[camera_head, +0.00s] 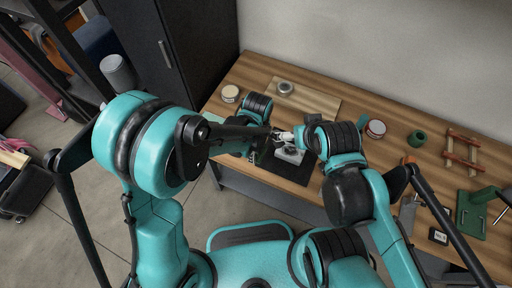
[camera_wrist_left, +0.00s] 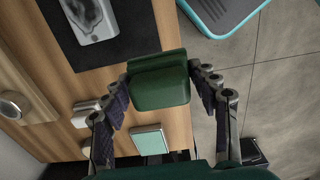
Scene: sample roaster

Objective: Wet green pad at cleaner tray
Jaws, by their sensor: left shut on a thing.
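In the left wrist view my left gripper (camera_wrist_left: 160,92) is shut on a dark green pad (camera_wrist_left: 160,85), held between its two fingers above the table's front edge. A pale grey tray (camera_wrist_left: 112,24) lies on a black mat (camera_wrist_left: 75,50), up and left of the pad and apart from it. In the head view the tray (camera_head: 291,155) and mat (camera_head: 290,178) lie in front of me. My left gripper (camera_head: 251,157) is just left of the mat there, and the pad is hidden. My right gripper (camera_head: 287,136) is above the tray's far side; its fingers are too small to read.
A mint-green block (camera_wrist_left: 150,140) sits on the wooden table beyond the pad. A wooden board (camera_head: 318,101) with a round metal dish (camera_head: 285,87) lies at the back. A red-rimmed tin (camera_head: 375,129), a green cup (camera_head: 417,138) and a wooden rack (camera_head: 462,150) stand to the right.

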